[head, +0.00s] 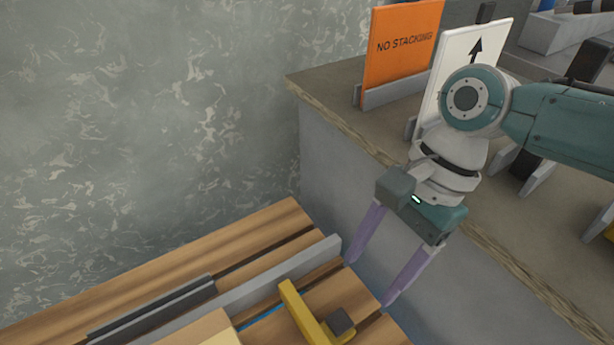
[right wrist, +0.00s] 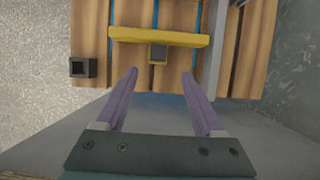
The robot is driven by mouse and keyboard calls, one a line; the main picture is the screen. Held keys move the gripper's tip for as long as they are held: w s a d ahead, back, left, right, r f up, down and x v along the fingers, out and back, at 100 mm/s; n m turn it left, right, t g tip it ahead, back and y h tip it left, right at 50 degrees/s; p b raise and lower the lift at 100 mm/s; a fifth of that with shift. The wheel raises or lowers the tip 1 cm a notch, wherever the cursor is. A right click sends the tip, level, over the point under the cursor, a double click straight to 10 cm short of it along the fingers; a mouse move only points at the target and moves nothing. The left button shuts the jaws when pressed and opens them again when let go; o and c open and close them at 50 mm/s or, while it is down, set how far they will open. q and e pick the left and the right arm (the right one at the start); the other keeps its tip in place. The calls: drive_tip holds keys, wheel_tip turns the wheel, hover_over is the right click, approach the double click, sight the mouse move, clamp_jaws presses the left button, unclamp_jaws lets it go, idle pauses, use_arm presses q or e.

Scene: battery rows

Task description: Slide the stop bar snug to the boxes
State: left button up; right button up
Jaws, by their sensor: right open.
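The yellow stop bar (head: 302,312) lies across the wooden slatted deck at the bottom of the head view, with a dark block (head: 341,321) on its near side. In the right wrist view the bar (right wrist: 180,39) runs crosswise beyond my fingertips, its block (right wrist: 158,52) facing the gap between them. My right gripper (head: 366,282) is open and empty, pointing down by the deck's end; its two purple fingers (right wrist: 160,73) are apart from the bar. A light brown box-like top (head: 200,329) is cut off at the bottom edge. My left gripper is not in view.
A grey rail (head: 265,278) runs along the deck (head: 215,252), next to dark grey strips (head: 150,310). A grey counter (head: 345,75) stands right, holding an orange "NO STACKING" sign (head: 402,40) and a white arrow sign (head: 490,45). A black square socket (right wrist: 82,67) sits at the deck's edge.

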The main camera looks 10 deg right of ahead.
sight(340, 321)
drive_tip(key=b+x, duration=0.4)
drive_tip(key=x, duration=0.5)
drive_tip(key=shift+s+f+b, duration=0.2)
drive_tip(key=shift+b, duration=0.2)
drive_tip(key=shift+c, duration=0.3)
drive_tip(key=c, duration=0.6)
clamp_jaws()
